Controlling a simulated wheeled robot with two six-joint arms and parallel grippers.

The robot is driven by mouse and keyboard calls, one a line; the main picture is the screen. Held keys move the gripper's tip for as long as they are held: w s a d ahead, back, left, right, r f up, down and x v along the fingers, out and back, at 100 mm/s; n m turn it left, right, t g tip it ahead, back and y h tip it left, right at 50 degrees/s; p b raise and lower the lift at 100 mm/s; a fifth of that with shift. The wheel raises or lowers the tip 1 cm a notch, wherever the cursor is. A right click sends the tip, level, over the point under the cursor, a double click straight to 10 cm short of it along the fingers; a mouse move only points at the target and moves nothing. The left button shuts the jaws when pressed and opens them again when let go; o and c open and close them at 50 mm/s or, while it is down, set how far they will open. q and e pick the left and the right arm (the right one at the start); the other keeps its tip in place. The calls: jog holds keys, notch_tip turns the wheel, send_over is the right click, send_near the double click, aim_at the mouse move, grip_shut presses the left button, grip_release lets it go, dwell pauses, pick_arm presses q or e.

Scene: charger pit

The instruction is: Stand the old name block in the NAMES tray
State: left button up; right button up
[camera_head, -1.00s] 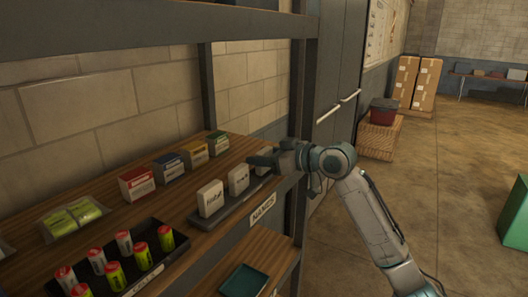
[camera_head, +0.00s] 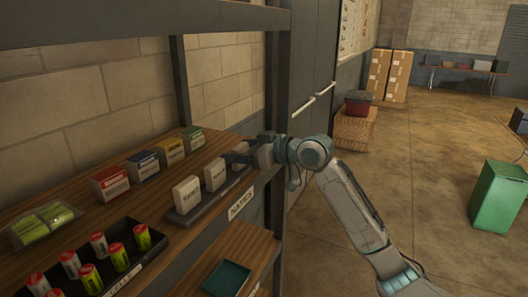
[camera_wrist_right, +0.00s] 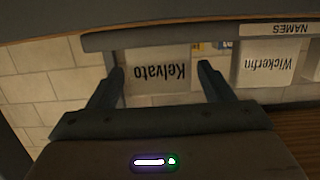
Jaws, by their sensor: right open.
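The dark NAMES tray (camera_head: 182,220) lies along the shelf's front edge, with its label (camera_head: 240,205) below. White name blocks stand in it: one at the left (camera_head: 187,195), one in the middle (camera_head: 215,175), and one at the right end, partly hidden by my right gripper (camera_head: 243,157). In the wrist view, which is upside down, the block reading "Kelvato" (camera_wrist_right: 158,72) is between the open fingers of my right gripper (camera_wrist_right: 163,82). A block reading "Wickerfin" (camera_wrist_right: 268,64) stands beside it. I cannot tell whether the fingers touch the block. My left gripper is out of view.
Small coloured boxes, red (camera_head: 110,183) to green (camera_head: 193,138), stand behind the tray. A dark tray of cells (camera_head: 150,252) is at the left front. A teal tray (camera_head: 226,278) lies on a lower shelf. A grey post and cabinet (camera_head: 310,60) stand just beyond the gripper.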

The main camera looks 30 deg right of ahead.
jog(key=b+v, duration=0.1)
jog(key=v, duration=0.2)
jog(key=b+v, duration=0.2)
jog(key=v, duration=0.1)
jog(key=shift+d+f, duration=0.1)
jog(key=shift+f, duration=0.15)
jog(key=b, duration=0.4)
send_near(244, 152)
jog(key=shift+s+d+r, duration=0.15)
jog(key=shift+s+r, duration=0.2)
jog(key=shift+s, duration=0.1)
